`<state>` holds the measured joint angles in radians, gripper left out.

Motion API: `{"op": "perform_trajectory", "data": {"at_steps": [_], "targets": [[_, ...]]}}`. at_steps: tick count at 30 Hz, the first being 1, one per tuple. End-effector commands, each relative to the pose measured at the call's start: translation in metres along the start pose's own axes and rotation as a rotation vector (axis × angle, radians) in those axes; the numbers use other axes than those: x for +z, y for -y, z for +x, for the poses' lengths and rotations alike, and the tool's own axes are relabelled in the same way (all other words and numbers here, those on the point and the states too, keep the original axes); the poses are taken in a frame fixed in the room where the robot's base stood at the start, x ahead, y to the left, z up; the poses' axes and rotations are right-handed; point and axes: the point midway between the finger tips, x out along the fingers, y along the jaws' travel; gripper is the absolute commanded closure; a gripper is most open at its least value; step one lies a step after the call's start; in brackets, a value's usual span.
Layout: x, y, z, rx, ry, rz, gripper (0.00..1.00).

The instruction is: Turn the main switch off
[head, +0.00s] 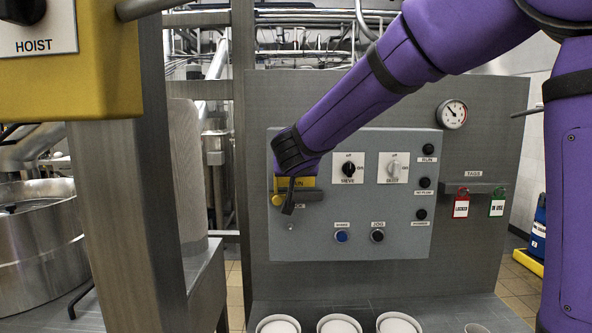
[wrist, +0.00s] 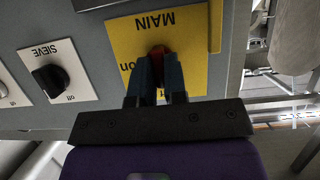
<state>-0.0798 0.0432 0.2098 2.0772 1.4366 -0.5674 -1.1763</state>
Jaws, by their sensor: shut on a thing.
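The main switch is a red knob (wrist: 159,52) on a yellow plate (head: 307,183) lettered MAIN, at the left of the grey control panel (head: 400,225). The plate shows upside down in the wrist view (wrist: 195,62). My gripper (wrist: 157,76) is shut on the red knob, with a dark finger on each side of it. In the head view my gripper (head: 288,190) hides the knob and part of the plate. The word "on" shows beside the fingers in the wrist view. The other marking is mostly covered, and I cannot tell which way the knob points.
The sieve switch (head: 348,169) and the dust switch (head: 393,168) sit right of the main switch. Below are a blue button (head: 341,236) and a black jog button (head: 377,236). Red and green tags (head: 461,204) hang at the right. A steel post with a yellow hoist box (head: 80,70) stands left.

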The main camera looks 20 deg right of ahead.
Motion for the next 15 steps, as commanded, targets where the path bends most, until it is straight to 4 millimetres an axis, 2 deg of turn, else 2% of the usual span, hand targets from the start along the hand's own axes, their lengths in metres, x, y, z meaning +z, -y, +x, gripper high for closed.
{"op": "perform_trajectory", "data": {"at_steps": [4,5,8,15], "targets": [[-0.0003,0.0000,0.0000,0.000,-0.001,-0.002,1.00],[-0.0003,0.0000,0.0000,0.000,-0.001,-0.002,0.85],[-0.0003,0.0000,0.0000,0.000,-0.001,-0.001,0.62],[-0.0003,0.0000,-0.0001,0.000,-0.001,0.000,0.62]]}}
